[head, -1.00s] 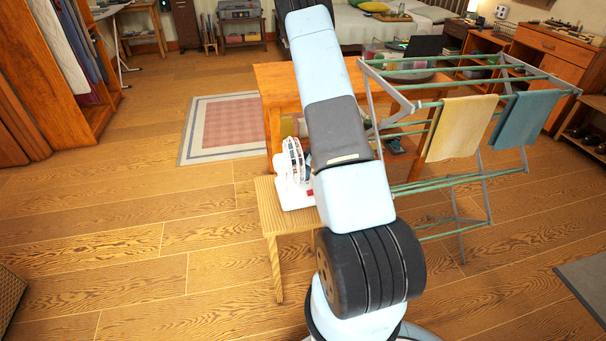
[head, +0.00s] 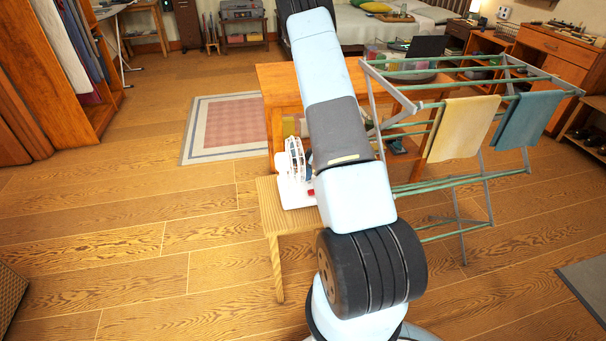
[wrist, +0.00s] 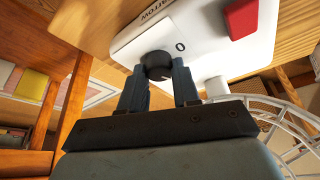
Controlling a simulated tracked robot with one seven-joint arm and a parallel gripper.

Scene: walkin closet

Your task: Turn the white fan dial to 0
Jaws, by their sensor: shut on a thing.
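The white fan (head: 296,172) stands on a small wooden stool (head: 268,204), partly hidden behind my arm in the head view. In the wrist view its white base (wrist: 200,32) carries a round black dial (wrist: 157,66), with a "0" mark beside it and a red block (wrist: 247,17) near the base's edge. My gripper (wrist: 160,84) is shut on the dial, one finger on each side of it. The dial's pointer is too dark to read. The head view does not show my gripper clearly.
The fan's wire cage (wrist: 290,125) is close to the right of my gripper in the wrist view. A drying rack (head: 470,150) with a yellow and a blue towel stands right of my arm. A wooden table (head: 275,80) is behind the stool.

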